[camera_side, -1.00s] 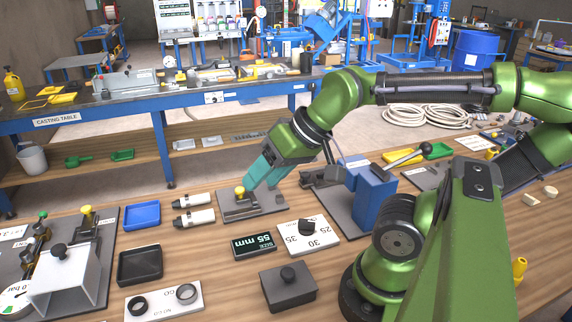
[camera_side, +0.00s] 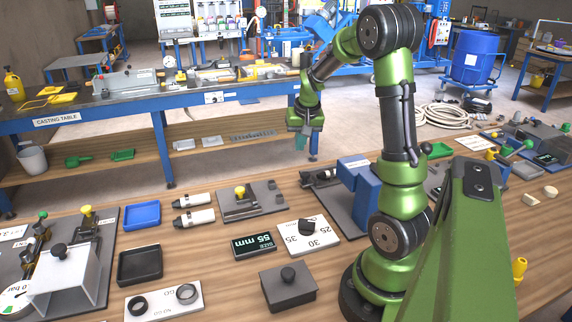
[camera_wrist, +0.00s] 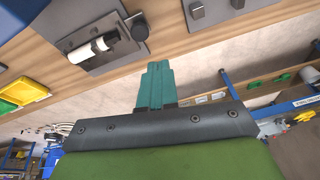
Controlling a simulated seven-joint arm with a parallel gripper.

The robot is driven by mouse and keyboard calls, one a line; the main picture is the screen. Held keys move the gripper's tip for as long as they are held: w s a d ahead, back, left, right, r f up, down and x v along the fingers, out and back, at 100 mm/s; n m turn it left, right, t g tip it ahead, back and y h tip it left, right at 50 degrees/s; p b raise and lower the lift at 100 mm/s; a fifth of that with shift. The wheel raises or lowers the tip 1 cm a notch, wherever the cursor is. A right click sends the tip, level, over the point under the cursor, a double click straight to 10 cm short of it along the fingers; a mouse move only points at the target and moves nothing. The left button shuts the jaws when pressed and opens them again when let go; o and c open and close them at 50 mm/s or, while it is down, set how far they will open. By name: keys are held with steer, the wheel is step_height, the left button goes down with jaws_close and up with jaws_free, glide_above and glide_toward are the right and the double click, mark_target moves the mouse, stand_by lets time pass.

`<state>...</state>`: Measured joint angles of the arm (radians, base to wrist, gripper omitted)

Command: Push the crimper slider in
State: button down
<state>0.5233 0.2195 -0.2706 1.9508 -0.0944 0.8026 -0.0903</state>
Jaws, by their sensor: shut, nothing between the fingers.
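A blue block unit (camera_side: 372,197) on a grey plate stands right of centre on the wooden bench. A dark clamp-like part (camera_side: 318,179) lies at its left. I cannot tell for sure which part is the crimper slider. My gripper (camera_side: 301,143) is shut and empty, with teal fingers, near the bench's far edge. In the wrist view its fingertips (camera_wrist: 156,66) show just short of the dark end, apparently apart from it.
A plate with a yellow knob (camera_side: 240,192) is left of the blue unit. A size display (camera_side: 254,246), a dial card (camera_side: 305,236) and a dark box with a knob (camera_side: 288,286) are nearer. The blue-framed casting table (camera_side: 120,105) stands behind, across a floor gap.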

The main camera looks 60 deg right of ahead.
glide_above(309, 175)
steer(key=w+d, duration=0.2)
steer(key=shift+h, duration=0.5)
steer(key=x, duration=0.9)
steer(key=shift+w+d+f, duration=0.25)
steer(key=shift+w+d, duration=0.05)
steer(key=shift+s+a+f, duration=0.15)
steer(key=shift+s+a, duration=0.25)
steer(key=shift+a, duration=0.2)
steer(key=shift+s+a+f, duration=0.2)
steer(key=shift+s+a, duration=0.2)
steer(key=shift+a, duration=0.2)
steer(key=shift+s+a+f, duration=0.1)
steer(key=shift+s+a, duration=0.2)
steer(key=shift+a, duration=0.1)
steer(key=shift+s+a, duration=1.5)
